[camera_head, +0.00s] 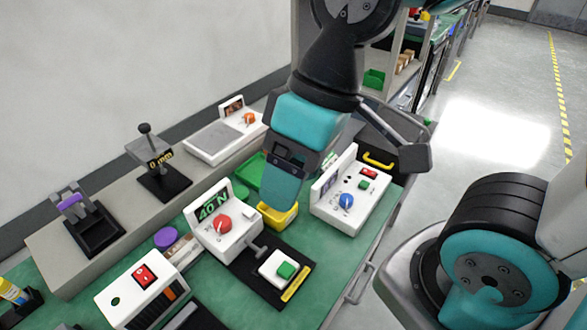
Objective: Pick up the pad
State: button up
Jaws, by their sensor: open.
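A small green square (286,271), which looks like the pad, sits on a white block (277,268) on a black base plate (258,285) at the front of the green bench. My gripper (281,205) points down above the bench, behind and apart from the green square. It is open, with nothing seen between its jaws, though the arm partly hides them. A yellow bin (280,217) and a green tray (250,172) lie below and behind it, partly hidden.
A white unit with a red knob (223,222) and "40 N" display adjoins the black plate. A blue-knobbed white box (345,202) stands right of my gripper. A red-switch box (146,275) is at front left. A grey ledge (60,262) runs along the wall.

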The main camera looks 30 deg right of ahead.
aim_at(286, 270)
jog(key=z, duration=1.15)
jog(key=k, duration=1.35)
jog(key=u, duration=0.05)
jog(key=i, duration=0.2)
jog(key=u, duration=0.1)
